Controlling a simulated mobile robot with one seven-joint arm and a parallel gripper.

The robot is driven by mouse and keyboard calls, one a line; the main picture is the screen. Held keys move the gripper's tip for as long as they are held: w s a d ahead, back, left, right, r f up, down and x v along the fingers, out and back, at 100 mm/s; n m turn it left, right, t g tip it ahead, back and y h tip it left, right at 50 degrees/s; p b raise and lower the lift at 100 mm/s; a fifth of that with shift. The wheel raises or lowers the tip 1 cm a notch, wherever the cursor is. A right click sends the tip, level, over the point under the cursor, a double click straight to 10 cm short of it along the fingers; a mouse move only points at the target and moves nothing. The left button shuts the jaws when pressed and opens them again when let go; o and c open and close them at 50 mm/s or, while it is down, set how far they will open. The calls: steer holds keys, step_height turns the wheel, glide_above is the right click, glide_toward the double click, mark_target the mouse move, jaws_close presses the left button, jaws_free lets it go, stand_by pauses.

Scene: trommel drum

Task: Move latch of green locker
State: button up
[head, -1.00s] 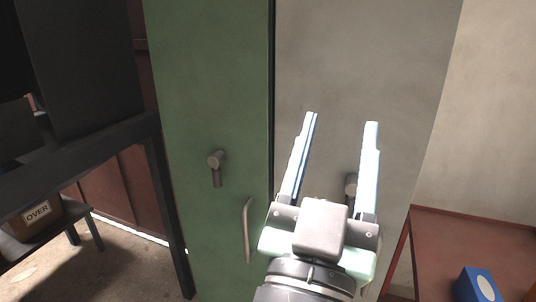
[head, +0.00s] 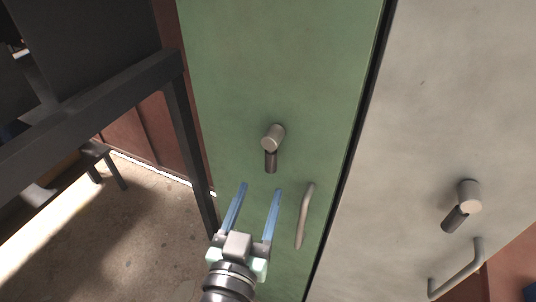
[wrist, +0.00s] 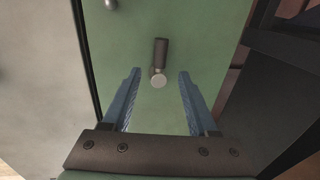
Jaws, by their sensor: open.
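The green locker (head: 235,60) stands in the middle of the head view, and its door also fills the middle of the wrist view (wrist: 210,25). Its latch (head: 271,148) is a round grey knob with a short dark lever hanging down. In the wrist view the latch (wrist: 160,60) appears between and beyond my two fingers. My gripper (head: 257,190) is open and empty, in front of the green door, just below the latch in the head view. I see no contact with the latch. A curved handle (head: 304,216) is on the door, right of my gripper.
A grey locker (head: 440,90) with its own latch (head: 462,205) and handle (head: 456,270) adjoins on the right. A dark metal frame (head: 110,85) stands close on the left. Concrete floor (head: 150,235) shows at lower left.

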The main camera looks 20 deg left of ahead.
mark_target(270, 162)
steer(key=w, duration=0.2)
steer(key=w+a+p, duration=0.1)
steer(key=w, duration=0.2)
steer(key=w+p, duration=0.1)
steer(key=w, duration=0.2)
steer(key=shift+w+a, duration=0.2)
steer(key=shift+c, duration=0.2)
jaws_close()
stand_by(0.9)
